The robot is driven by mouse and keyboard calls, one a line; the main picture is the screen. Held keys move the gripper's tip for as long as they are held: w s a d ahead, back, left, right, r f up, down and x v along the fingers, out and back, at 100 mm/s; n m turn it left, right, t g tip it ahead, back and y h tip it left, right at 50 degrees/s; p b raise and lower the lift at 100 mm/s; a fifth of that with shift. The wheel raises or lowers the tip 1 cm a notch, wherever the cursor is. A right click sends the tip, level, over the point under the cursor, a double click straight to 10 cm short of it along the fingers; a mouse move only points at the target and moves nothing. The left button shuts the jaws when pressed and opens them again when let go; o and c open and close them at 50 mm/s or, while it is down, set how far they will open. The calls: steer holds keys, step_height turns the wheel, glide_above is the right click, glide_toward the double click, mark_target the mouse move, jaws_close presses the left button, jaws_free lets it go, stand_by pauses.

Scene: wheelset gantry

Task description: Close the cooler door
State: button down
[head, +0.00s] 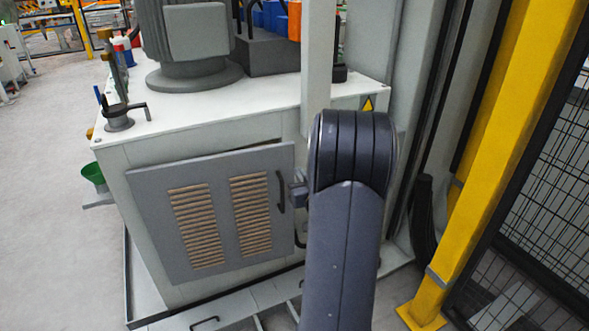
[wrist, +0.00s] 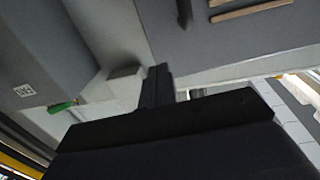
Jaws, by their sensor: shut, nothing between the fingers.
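The cooler door (head: 220,225) is a grey panel with two slatted vents on the front of the white cabinet (head: 115,160). Its dark handle (head: 281,191) is near the right edge. The door looks slightly out from the cabinet front, but I cannot judge the gap exactly. My gripper (head: 298,190) is partly hidden behind my arm, just right of the handle. In the wrist view, the fingers (wrist: 157,85) are shut and empty beside a corner of the door (wrist: 220,45). The handle (wrist: 184,12) shows above them. I cannot tell whether they touch the door.
A grey motor housing (head: 195,40) stands on the cabinet top. A yellow post (head: 510,130) and black mesh fence (head: 545,200) bound the right side. A green funnel (head: 93,175) sticks out at the cabinet's left. The floor (head: 45,220) at left is clear.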

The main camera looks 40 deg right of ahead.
mark_target(292, 158)
steer(key=b+x, duration=0.1)
steer(key=x, duration=0.4)
steer(key=shift+w+d, duration=0.1)
steer(key=shift+w, duration=0.05)
steer(key=shift+w+d, duration=0.15)
steer(key=shift+w, duration=0.2)
steer(key=shift+n+y, duration=0.4)
steer(key=shift+y, duration=0.2)
steer(key=p+x, duration=0.1)
steer(key=x, duration=0.3)
steer(key=shift+w+d+r, duration=0.1)
steer(key=shift+w+d, duration=0.2)
steer(key=shift+r, duration=0.2)
steer(key=shift+w, duration=0.1)
